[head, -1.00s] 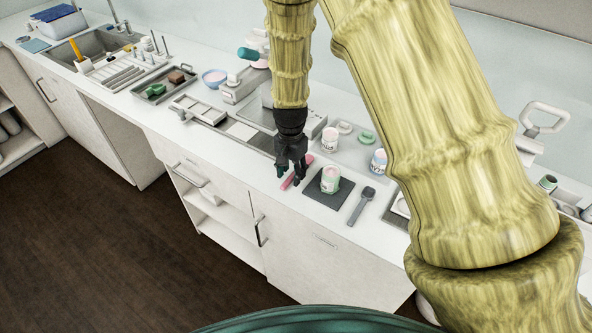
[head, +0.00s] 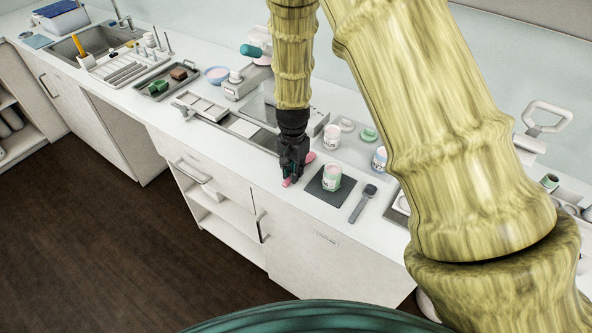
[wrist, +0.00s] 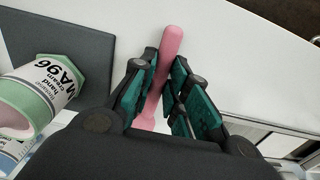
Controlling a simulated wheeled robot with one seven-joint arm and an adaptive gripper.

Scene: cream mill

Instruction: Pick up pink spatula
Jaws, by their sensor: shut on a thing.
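The pink spatula (wrist: 171,44) lies between the teal-padded fingers of my gripper (wrist: 165,88) in the wrist view. The fingers are shut on its shaft, with one end sticking out beyond them and the other partly hidden by the gripper. In the head view my gripper (head: 292,172) is low over the white counter, and the pink spatula (head: 287,182) shows at its front and back. I cannot tell whether the spatula still touches the counter.
A green and pink cream jar (head: 331,178) stands on a dark square mat (head: 315,189) just right of my gripper; it also shows in the wrist view (wrist: 45,90). A grey scoop (head: 361,203) lies farther right. The counter's front edge is close by.

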